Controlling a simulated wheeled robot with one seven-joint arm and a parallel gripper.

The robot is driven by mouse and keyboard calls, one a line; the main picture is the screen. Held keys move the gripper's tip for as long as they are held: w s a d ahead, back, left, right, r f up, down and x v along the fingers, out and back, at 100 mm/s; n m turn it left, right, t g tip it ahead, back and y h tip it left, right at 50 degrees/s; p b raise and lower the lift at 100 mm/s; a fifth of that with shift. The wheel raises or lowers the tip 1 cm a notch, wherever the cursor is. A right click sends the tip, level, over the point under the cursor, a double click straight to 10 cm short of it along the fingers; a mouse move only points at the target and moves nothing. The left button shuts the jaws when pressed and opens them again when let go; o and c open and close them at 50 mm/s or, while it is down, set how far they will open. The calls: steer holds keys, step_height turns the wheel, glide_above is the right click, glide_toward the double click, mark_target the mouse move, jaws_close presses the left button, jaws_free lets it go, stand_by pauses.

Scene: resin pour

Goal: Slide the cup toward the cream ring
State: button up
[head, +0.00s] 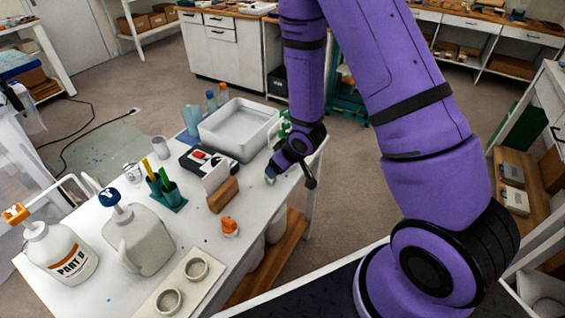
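My gripper (273,171) reaches down to the far right part of the white table, near its right edge. A small pale grey-blue shape shows at its tip; I cannot tell whether it is a cup or part of the fingers. The gap between the fingers is hidden. A white cup (159,147) stands upright at the table's far left edge, and a clear cup (132,172) stands nearer, both apart from my gripper. Two cream-coloured rings (197,269) sit on a pale board at the near end; I cannot tell which is the task's ring.
A white tub (238,128) stands at the table's far end. A wooden block (222,194) with white cards, an orange object (230,228), a green holder (166,197) and a grey jug (146,238) crowd the middle. A white bottle (62,251) stands left.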

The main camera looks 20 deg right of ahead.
steer(key=x, duration=0.9)
steer(key=shift+c, duration=0.3)
steer(key=c, duration=0.9)
